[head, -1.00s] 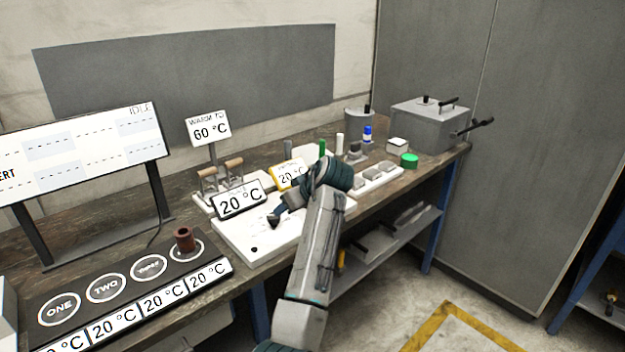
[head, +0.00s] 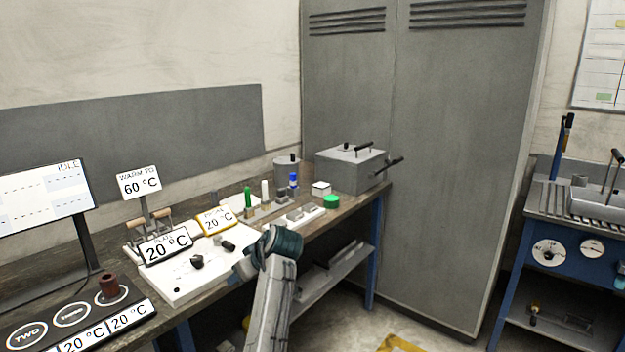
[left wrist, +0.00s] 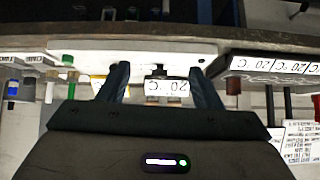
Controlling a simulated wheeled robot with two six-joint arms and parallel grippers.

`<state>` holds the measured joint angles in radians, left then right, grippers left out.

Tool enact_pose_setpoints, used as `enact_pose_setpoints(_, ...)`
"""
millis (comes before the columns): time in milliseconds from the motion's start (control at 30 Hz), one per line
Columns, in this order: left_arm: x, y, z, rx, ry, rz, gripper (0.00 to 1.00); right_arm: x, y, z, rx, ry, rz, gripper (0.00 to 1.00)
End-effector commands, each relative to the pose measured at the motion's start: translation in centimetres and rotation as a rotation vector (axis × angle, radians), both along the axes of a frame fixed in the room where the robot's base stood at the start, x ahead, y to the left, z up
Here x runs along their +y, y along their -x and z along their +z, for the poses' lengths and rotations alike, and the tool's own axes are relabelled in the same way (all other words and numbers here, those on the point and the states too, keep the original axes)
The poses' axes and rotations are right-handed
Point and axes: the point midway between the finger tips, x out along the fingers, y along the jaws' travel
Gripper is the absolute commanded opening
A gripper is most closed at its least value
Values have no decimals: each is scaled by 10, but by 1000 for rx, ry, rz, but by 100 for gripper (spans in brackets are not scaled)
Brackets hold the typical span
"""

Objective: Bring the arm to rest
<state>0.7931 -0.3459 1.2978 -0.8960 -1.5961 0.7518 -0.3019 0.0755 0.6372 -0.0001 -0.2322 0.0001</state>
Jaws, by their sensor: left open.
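My left arm rises from the bottom middle of the head view, with its gripper (head: 243,268) at the front edge of the white board (head: 185,290). In the left wrist view the two fingers (left wrist: 159,70) are apart, with nothing held between them. The "20 °C" sign (left wrist: 167,88) shows beyond the gap, upside down. A dark knob (head: 196,262) and a small dark piece (head: 228,246) are on the board, apart from the gripper. My right gripper is in neither current view.
A "60 °C" sign (head: 139,183), green tube (head: 247,197) and green-lidded jar (head: 331,201) stand along the bench. A grey box (head: 350,168) is at its far end. A black panel with a brown cup (head: 108,287) is at left.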

Motion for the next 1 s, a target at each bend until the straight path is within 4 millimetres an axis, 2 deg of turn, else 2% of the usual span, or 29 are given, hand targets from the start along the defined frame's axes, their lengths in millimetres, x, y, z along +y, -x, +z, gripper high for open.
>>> enact_pose_setpoints(167, 3, -1, -43, 46, -13, -60, 59, 1, 0, 0, -1, -1, 0, 36)
enact_pose_setpoints(367, 7, 3, -107, 112, -23, -150, 59, 2, -3, 0, -4, -2, -1, 36)
enact_pose_setpoints(467, 9, 10, -149, 154, -24, -207, 59, -1, -2, 0, -3, 1, 0, 36)
enact_pose_setpoints(567, 13, 22, -204, 205, -21, -278, 59, -5, 0, 0, -1, 5, 2, 36)
enact_pose_setpoints(700, 20, 59, -302, 292, -4, -399, 59, -8, 1, 0, 1, 8, 3, 36)
enact_pose_setpoints(767, 24, 80, -343, 327, 9, -449, 59, -9, 1, 1, 1, 9, 3, 36)
enact_pose_setpoints(800, 26, 95, -370, 347, 17, -481, 59, -8, 1, 1, 1, 9, 3, 36)
enact_pose_setpoints(867, 30, 120, -408, 378, 33, -524, 59, -8, 1, 1, 2, 9, 3, 36)
enact_pose_setpoints(900, 33, 139, -433, 398, 44, -552, 59, -8, 1, 1, 2, 9, 3, 36)
enact_pose_setpoints(967, 38, 168, -468, 424, 62, -590, 59, -8, 1, 0, 2, 8, 3, 36)
enact_pose_setpoints(1000, 41, 189, -491, 442, 75, -613, 59, -8, 1, 0, 2, 8, 3, 36)
